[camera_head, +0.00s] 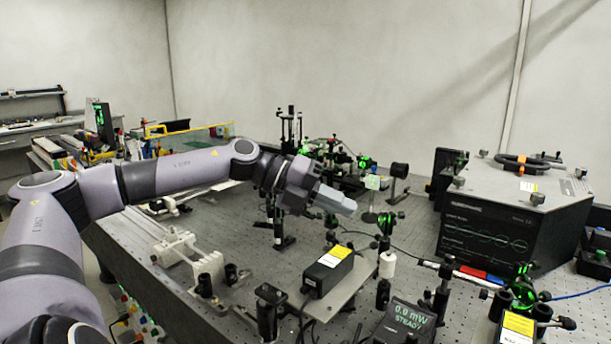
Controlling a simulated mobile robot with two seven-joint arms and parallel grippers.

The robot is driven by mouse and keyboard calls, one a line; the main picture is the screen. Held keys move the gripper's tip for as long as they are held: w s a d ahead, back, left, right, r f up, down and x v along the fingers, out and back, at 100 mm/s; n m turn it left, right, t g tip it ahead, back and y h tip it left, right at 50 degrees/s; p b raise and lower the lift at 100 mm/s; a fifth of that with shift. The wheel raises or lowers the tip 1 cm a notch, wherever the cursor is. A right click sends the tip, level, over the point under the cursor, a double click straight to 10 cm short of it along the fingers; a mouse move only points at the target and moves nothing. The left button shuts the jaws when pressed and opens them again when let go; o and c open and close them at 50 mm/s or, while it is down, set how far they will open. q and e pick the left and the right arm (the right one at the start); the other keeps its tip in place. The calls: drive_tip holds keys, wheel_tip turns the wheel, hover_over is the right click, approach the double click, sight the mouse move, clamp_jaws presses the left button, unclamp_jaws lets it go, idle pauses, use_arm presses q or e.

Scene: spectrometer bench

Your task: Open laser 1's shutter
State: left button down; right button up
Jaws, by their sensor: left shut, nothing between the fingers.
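My left arm reaches in from the left over the optical table (280,262). Its gripper (348,207) is shut and empty, pointing right above the middle of the table. A black laser-like box (328,270) with a yellow-and-white label sits on a light plate in front of and below the gripper. A second box with a yellow label (516,326) stands at the front right. I cannot read which one is laser 1, and I cannot make out a shutter. Green-lit optic mounts (386,222) stand just right of the gripper. My right gripper is not in view.
A power display (408,320) reads 0.0 mW, steady. A large dark instrument (512,215) with a screen fills the right side. A white rail assembly (172,245) lies at left. Several posts crowd the front; the table between rail and black box is fairly clear.

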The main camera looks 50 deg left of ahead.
use_arm(q)
drive_tip(key=s+a+r+b, duration=0.2)
drive_tip(key=s+a+r, duration=0.1)
drive_tip(key=r, duration=0.3)
drive_tip(key=shift+s+b, duration=0.4)
drive_tip(key=shift+s, duration=0.15)
drive_tip(key=shift+f, duration=0.1)
